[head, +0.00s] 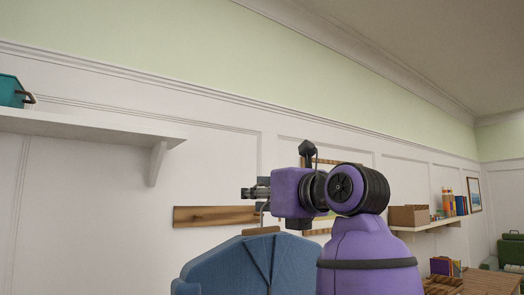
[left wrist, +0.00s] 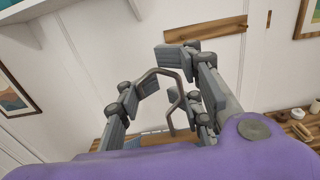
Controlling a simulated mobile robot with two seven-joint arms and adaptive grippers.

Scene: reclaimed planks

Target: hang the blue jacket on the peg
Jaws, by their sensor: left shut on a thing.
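The blue jacket (head: 225,268) hangs from a wooden hanger (head: 262,231) with a dark metal hook. My left gripper (head: 254,193) is shut on the hanger's hook, and the jacket hangs below it. In the left wrist view the hook (left wrist: 150,73) shows as a bent loop between the fingers (left wrist: 160,95). A wooden board (head: 212,216) is on the white wall, behind and left of the gripper in the head view. The board (left wrist: 205,34) also shows beyond the fingers in the left wrist view. My right gripper is not in view.
A white shelf (head: 80,124) with a teal bin (head: 11,91) is at the upper left. Another shelf (head: 430,225) at right holds a cardboard box (head: 408,215) and books. The wall around the board is mostly clear. A framed picture (left wrist: 15,90) hangs at left in the wrist view.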

